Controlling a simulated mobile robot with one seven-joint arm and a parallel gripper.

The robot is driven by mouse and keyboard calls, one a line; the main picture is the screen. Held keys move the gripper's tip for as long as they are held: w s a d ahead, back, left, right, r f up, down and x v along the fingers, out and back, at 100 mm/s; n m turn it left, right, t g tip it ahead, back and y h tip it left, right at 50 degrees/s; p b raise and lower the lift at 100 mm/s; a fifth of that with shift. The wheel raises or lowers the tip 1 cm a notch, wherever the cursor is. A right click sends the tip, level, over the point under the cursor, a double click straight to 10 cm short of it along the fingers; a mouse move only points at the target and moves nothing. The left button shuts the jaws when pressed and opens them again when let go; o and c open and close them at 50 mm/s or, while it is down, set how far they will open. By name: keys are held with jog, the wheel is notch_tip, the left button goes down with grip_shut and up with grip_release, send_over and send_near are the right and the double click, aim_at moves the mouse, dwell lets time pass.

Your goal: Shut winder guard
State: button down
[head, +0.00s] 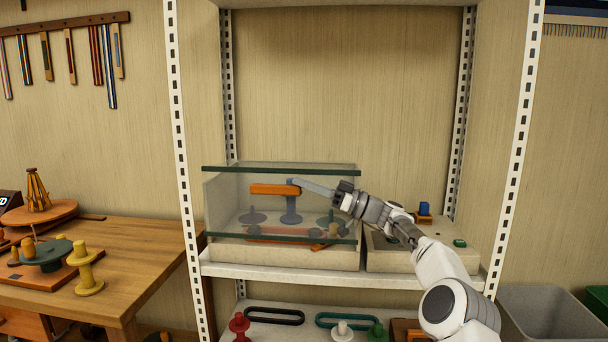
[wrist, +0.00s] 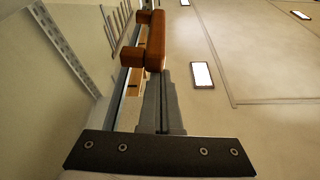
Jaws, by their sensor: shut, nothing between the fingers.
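The winder guard (head: 230,170) is a clear panel with dark green edges, in front of a pale housing on the white shelf. Its orange bar handle (head: 268,189) is on the front, left of my gripper; in the wrist view the handle (wrist: 155,45) is straight ahead of the fingers. My gripper (head: 296,183) is shut and empty, its fingertips at the handle's right end. In the wrist view the gripper (wrist: 164,76) points at the handle; I cannot tell whether they touch. Spools and a blue post (head: 291,208) show through the panel.
A pale box (head: 385,258) with a blue knob (head: 424,209) stands right of the housing. White uprights (head: 512,170) flank the shelf. A wooden table (head: 150,262) with spools is at left, a grey bin (head: 548,318) at right.

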aim_at(304, 202)
notch_tip(304, 202, down, 5)
jog(key=shift+f+n+g+b, duration=0.1)
jog(key=shift+n+g+b, duration=0.45)
jog(key=shift+n, duration=0.55)
